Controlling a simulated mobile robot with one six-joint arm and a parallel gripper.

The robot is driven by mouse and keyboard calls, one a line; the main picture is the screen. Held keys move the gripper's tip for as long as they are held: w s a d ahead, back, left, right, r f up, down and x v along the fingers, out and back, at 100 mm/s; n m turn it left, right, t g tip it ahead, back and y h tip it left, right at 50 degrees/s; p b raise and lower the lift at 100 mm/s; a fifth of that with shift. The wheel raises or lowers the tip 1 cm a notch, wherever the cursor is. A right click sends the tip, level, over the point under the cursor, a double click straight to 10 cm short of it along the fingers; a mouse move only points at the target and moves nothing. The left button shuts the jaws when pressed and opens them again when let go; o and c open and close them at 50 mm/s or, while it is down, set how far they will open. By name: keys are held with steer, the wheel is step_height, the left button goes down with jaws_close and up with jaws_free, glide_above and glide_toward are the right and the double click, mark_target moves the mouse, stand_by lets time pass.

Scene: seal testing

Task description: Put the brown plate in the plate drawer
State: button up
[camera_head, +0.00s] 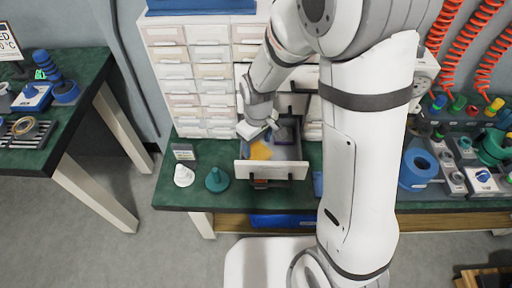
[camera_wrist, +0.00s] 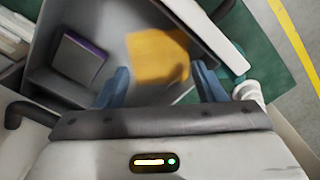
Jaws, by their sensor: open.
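The brown plate (camera_head: 260,151), flat and orange-tan, lies inside the open plate drawer (camera_head: 271,170), in its left part in the head view. The wrist view shows the plate (camera_wrist: 158,57) on the drawer floor beyond my fingers. My gripper (camera_wrist: 161,78) is open, its two blue fingers apart with nothing seen held between them. In the head view my gripper (camera_head: 256,134) is over the back left of the drawer. It partly hides the drawer's inside. Whether the fingers touch the plate cannot be told.
A dark, purple-edged piece (camera_wrist: 80,60) lies in the same drawer. Closed drawers (camera_head: 190,80) stand behind and to the left. A white cone (camera_head: 183,175) and a green cone-like part (camera_head: 217,180) stand left of the drawer. Blue and grey fittings (camera_head: 419,168) crowd the bench at right.

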mark_target(257, 153)
step_height(257, 153, up, 8)
steer(key=s+d+r+m+t, duration=0.2)
steer(key=s+d+r+m, duration=0.6)
steer(key=s+d, duration=0.4)
steer(key=shift+d+r+m+p, duration=0.3)
steer(key=shift+d+r+p, duration=0.15)
steer(key=shift+d+r, duration=0.5)
step_height(257, 153, up, 9)
steer(key=p, duration=0.8)
steer(key=shift+s+t, duration=0.15)
steer(key=shift+t, duration=0.15)
steer(key=shift+d+r, duration=0.1)
steer(key=shift+c, duration=0.3)
